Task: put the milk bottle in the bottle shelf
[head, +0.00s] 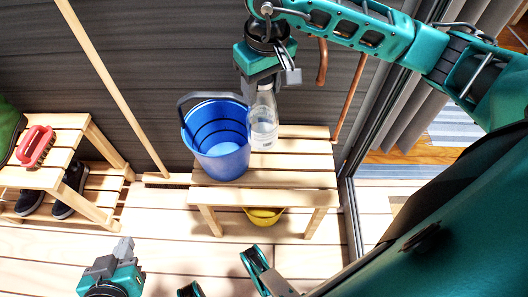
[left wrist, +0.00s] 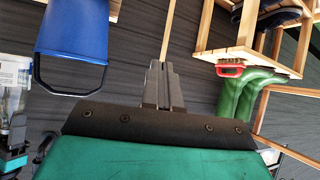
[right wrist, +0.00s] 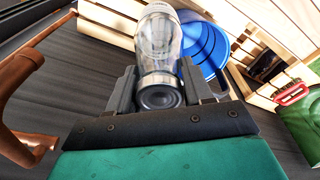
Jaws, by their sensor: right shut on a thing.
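The milk bottle (head: 263,122) is clear, with a narrow neck at the top. It hangs upright in the head view, beside the blue bucket's right side and over the wooden bench; I cannot tell whether it touches the bench. My right gripper (head: 272,80) is shut on its neck end. The right wrist view shows the bottle (right wrist: 160,45) between the fingers, its round end facing me. The bottle (left wrist: 12,75) also shows at the left wrist view's left edge. My left gripper (head: 124,247) is low at left, empty, its fingers together (left wrist: 164,85). I cannot identify the bottle shelf.
The blue bucket (head: 221,150) stands on the slatted bench (head: 280,178), with a yellow bowl (head: 263,215) underneath. A wooden pole (head: 115,85) leans on the dark wall. A red brush (head: 36,146) lies on the left bench, above dark shoes. Copper pipes (head: 350,95) stand at right.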

